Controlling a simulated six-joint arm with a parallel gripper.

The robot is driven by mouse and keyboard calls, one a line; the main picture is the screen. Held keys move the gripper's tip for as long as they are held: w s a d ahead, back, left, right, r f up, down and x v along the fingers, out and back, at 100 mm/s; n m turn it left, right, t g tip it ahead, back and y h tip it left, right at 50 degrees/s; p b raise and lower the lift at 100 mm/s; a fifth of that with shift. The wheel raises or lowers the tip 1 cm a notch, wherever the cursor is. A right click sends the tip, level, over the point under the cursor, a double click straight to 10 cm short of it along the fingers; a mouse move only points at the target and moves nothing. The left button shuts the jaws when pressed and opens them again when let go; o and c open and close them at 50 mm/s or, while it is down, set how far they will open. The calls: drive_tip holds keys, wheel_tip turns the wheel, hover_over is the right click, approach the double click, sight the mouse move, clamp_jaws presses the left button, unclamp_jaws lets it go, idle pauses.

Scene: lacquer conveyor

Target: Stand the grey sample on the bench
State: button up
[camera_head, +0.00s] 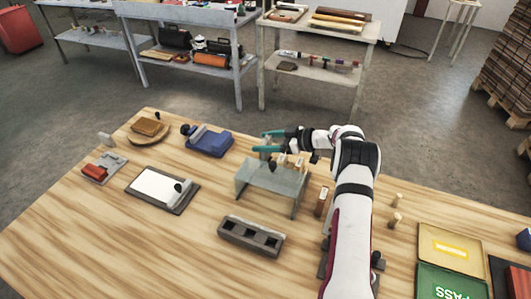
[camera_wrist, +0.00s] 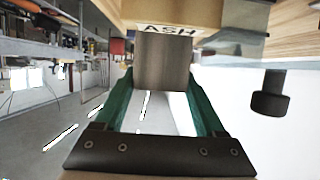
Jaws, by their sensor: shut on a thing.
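In the wrist view, a grey-brown block (camera_wrist: 163,65) sits between the green fingers of my gripper (camera_wrist: 165,95), which is shut on it. A white label reading ASH (camera_wrist: 167,29) shows at its far end, partly cut by the pale wood beyond; I cannot tell which piece bears it. In the head view, my gripper (camera_head: 268,142) is over the far left part of a grey metal rack (camera_head: 262,178); the held block is hard to make out there. Small labelled samples (camera_head: 298,163) stand at the rack. The wooden bench (camera_head: 190,235) lies below.
A brown labelled block (camera_head: 321,202) stands right of the rack. A dark slotted holder (camera_head: 250,236) lies in front of it. A blue device (camera_head: 209,141), a white-topped board (camera_head: 160,188) and a green PASS tray (camera_head: 448,284) are around. The bench's front left is clear.

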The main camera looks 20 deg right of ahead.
wheel_tip(320, 180, up, 5)
drive_tip(key=shift+f, duration=0.1)
drive_tip(key=shift+s+d+r, duration=0.1)
drive_tip(key=shift+d+r, duration=0.05)
drive_tip(key=shift+r, duration=0.05)
drive_tip(key=s+d+m+t+h, duration=0.4)
drive_tip(key=s+d+m+h, duration=0.5)
drive_tip(key=s+d, duration=1.25)
drive_tip(key=shift+h, duration=0.3)
drive_tip(key=shift+w+a+f, duration=0.45)
drive_tip(key=shift+w+f, duration=1.3)
drive_tip(key=shift+w, duration=0.2)
drive_tip(key=shift+w+a+f, duration=0.4)
drive_tip(key=shift+w+f, duration=1.35)
drive_tip(key=shift+w, duration=0.2)
drive_tip(key=shift+w+a+f, duration=0.45)
drive_tip(key=shift+w+f, duration=1.3)
drive_tip(key=shift+w, duration=0.2)
drive_tip(key=shift+f, duration=0.1)
drive_tip(key=o, duration=1.3)
drive_tip(key=shift+o, duration=0.2)
